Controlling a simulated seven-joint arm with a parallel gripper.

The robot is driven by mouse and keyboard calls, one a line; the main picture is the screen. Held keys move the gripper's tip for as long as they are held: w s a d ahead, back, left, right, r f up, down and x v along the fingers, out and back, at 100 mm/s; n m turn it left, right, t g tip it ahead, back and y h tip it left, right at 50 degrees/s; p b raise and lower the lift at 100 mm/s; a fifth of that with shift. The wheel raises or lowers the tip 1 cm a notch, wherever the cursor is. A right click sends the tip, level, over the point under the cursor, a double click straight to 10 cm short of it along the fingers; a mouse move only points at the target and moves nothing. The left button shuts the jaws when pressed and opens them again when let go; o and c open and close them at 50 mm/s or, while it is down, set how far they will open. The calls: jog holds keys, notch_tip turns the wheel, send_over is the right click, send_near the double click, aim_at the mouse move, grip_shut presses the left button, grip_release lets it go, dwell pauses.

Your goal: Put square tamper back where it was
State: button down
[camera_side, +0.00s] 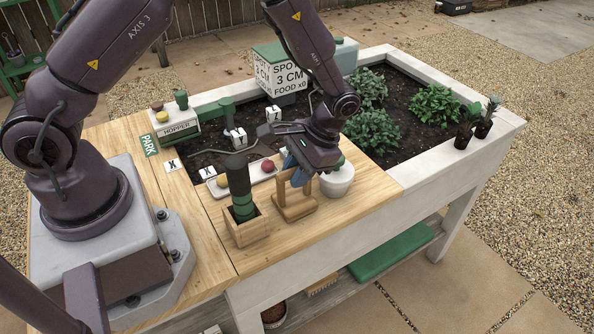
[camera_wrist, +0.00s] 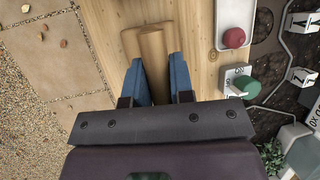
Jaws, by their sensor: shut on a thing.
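My gripper (camera_wrist: 160,80) has its blue fingers closed on both sides of a light wooden piece, which I take to be the square tamper (camera_wrist: 152,45). In the side view my gripper (camera_side: 296,163) is over the wooden deck, at the top of this wooden piece (camera_side: 296,206). Its upright part and wide foot show below the gripper. The foot is at or very near the deck; I cannot tell whether it touches. The fingers partly hide its upper part.
A dark green cylinder stands in a wooden box (camera_side: 247,228) left of my gripper. A white pot (camera_side: 338,182) is close on the right. The soil bed (camera_side: 400,125) holds plants. The deck's front edge is near.

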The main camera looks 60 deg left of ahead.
jog(key=shift+f, duration=0.2)
jog(key=c, duration=1)
grip_release()
jog(key=v, duration=1.2)
jog(key=s+a+r+t+h, duration=0.25)
jog(key=s+r+t, duration=0.35)
jog(key=r, duration=0.7)
jog(key=s+a+r+t, duration=0.2)
jog(key=s+r+t, duration=0.2)
jog(key=s, duration=0.9)
jog(key=shift+s+r+y, duration=0.1)
jog(key=shift+r+y, duration=0.05)
jog(key=shift+y, duration=0.1)
